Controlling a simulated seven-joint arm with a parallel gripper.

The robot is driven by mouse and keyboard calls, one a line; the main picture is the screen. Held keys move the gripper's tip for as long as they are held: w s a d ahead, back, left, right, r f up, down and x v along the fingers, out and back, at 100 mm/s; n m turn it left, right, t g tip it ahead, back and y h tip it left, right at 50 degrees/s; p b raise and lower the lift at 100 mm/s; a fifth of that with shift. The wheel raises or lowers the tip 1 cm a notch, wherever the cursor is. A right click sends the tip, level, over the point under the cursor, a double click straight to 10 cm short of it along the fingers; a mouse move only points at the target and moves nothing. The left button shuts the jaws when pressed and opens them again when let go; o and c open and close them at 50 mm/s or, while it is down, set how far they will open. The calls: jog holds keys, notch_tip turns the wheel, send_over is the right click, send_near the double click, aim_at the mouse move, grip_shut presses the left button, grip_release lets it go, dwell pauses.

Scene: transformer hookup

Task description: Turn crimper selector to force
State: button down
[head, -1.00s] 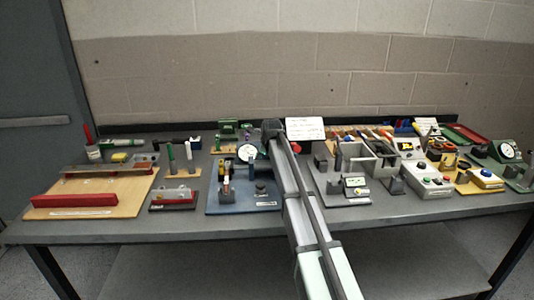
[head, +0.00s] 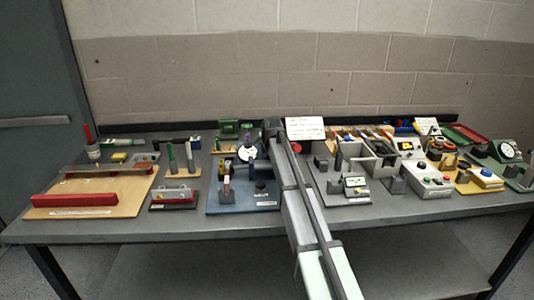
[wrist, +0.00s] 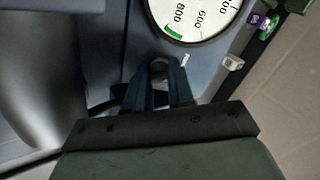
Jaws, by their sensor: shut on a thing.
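The blue crimper board (head: 226,203) stands left of my arm in the head view, with a white round gauge (head: 247,153) at its back. In the wrist view the gauge (wrist: 195,15) is at the top, cut by the frame edge. My gripper (wrist: 160,82) points down at the board, its dark blue fingers close together on a small dark round knob, seemingly the selector (wrist: 158,66). Only the knob's far end shows between the fingertips; its marking and setting are hidden. In the head view my gripper is a small dark shape over the board's right part.
A large grey rounded part (wrist: 35,75) stands left of my fingers in the wrist view. A small light block (wrist: 233,62) lies to the right. In the head view a wooden board with a red bar (head: 75,200) is left, and grey fixtures (head: 355,186) are right of my arm.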

jog(key=shift+n, duration=0.6)
jog(key=c, duration=1)
grip_release()
jog(key=v, duration=1.3)
jog(key=shift+s+r, duration=0.25)
jog(key=shift+r, duration=0.1)
